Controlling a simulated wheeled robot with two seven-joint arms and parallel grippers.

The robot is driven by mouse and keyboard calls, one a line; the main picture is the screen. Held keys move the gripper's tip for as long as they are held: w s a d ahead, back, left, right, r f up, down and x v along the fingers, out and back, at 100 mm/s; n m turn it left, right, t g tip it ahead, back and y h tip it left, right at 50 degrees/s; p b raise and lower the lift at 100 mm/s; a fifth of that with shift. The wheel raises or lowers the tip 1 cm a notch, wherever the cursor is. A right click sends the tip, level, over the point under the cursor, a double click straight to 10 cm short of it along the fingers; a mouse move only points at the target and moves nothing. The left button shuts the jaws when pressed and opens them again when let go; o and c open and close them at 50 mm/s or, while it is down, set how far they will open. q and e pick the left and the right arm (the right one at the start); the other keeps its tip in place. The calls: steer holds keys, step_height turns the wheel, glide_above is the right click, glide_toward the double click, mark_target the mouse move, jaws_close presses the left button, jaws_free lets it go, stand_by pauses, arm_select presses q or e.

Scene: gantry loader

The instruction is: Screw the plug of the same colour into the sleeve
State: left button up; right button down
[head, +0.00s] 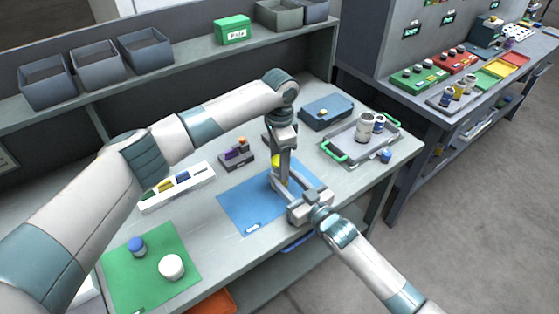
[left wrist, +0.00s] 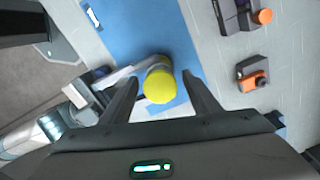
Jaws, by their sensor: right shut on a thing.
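A yellow plug (head: 276,160) stands over the blue mat (head: 240,207). In the left wrist view its round yellow top (left wrist: 159,87) faces me, with a pale grey sleeve (left wrist: 158,62) directly beneath it. How deep the plug sits in the sleeve cannot be told. My right gripper (head: 278,182) comes in from the lower right and is shut on the sleeve, low down. My left gripper (left wrist: 161,85) points down from above. Its fingers are open, one on each side of the yellow top, with a gap on both sides.
A white rack (head: 177,187) with coloured pieces lies left of the mat. A green mat (head: 150,272) lies front left.

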steer(key=shift+f, duration=0.1)
arm_select(q)
step_height(320, 180, up, 12)
stand_by(0.8)
arm_select(e)
steer(key=c, duration=1)
jaws_free()
steer(key=shift+c, duration=0.2)
arm_select(q)
steer(key=shift+f, duration=0.1)
arm_select(e)
steer(key=shift+s+d, duration=0.1)
steer(key=shift+d, duration=0.05)
arm_select(q)
step_height(320, 180, down, 4)
steer(key=b, duration=0.4)
steer(key=shift+f, duration=0.15)
arm_select(e)
steer(key=v, duration=1.7)
